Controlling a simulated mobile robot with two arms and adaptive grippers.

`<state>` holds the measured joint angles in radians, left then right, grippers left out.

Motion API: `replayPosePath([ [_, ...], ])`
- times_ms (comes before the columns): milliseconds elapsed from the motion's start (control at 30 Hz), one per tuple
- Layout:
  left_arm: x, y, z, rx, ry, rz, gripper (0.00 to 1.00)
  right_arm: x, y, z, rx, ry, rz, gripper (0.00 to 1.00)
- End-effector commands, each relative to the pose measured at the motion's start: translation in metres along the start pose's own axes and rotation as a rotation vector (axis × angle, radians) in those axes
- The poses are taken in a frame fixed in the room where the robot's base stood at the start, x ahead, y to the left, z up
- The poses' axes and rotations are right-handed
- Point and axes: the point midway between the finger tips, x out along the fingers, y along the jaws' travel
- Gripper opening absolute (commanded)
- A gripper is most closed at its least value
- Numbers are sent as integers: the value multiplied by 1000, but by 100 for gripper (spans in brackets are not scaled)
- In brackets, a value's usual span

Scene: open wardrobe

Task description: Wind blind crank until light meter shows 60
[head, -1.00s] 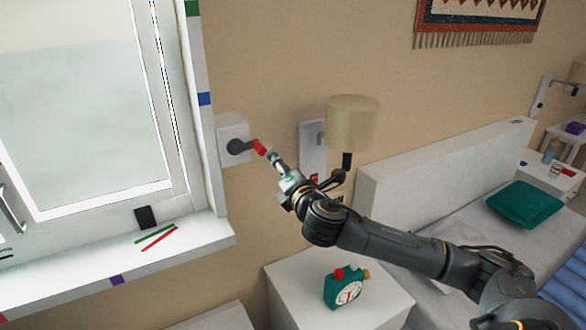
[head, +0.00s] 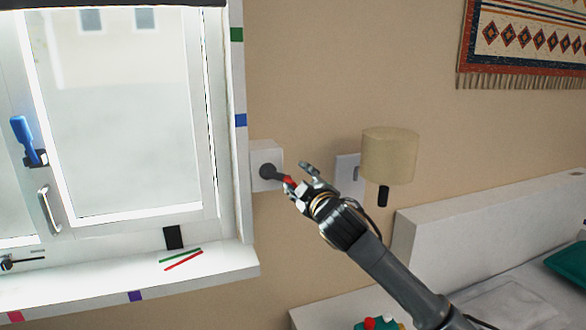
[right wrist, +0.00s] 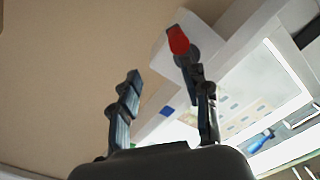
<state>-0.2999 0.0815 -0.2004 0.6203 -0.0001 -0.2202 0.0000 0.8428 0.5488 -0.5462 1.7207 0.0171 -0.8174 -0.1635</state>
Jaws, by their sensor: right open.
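The blind crank is a white wall box (head: 262,155) with a dark hub and a red handle (head: 289,183), right of the window. The handle points right and slightly down from the hub. My right gripper (head: 299,178) is open at the handle. In the right wrist view, the red handle (right wrist: 178,40) shows beyond the fingertips, nearer the right finger; I cannot tell whether they touch. A small black panel (head: 173,237) stands on the sill and may be the light meter; no reading is legible. My left gripper is not in view.
A beige lamp (head: 388,156) and a white wall plate (head: 349,175) are close right of my right gripper. The windowsill (head: 215,266) holds red and green sticks. A blue-handled item (head: 24,138) is on the window frame. A white headboard (head: 440,225) stands at the right.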

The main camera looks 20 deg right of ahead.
Motion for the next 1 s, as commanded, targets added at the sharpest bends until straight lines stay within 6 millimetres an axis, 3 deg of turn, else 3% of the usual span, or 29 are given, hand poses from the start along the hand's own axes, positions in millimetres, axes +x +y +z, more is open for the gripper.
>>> replayPosePath([
  [100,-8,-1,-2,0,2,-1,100,22,2,-2,0,-1,0,47],
  [300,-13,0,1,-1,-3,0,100,44,4,-2,-1,1,7,47],
  [733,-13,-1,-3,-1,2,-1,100,51,2,2,-3,-4,4,49],
  [967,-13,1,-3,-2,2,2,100,50,3,2,-3,-4,6,2],
  [1000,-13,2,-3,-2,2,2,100,50,4,2,-3,-4,7,0],
])
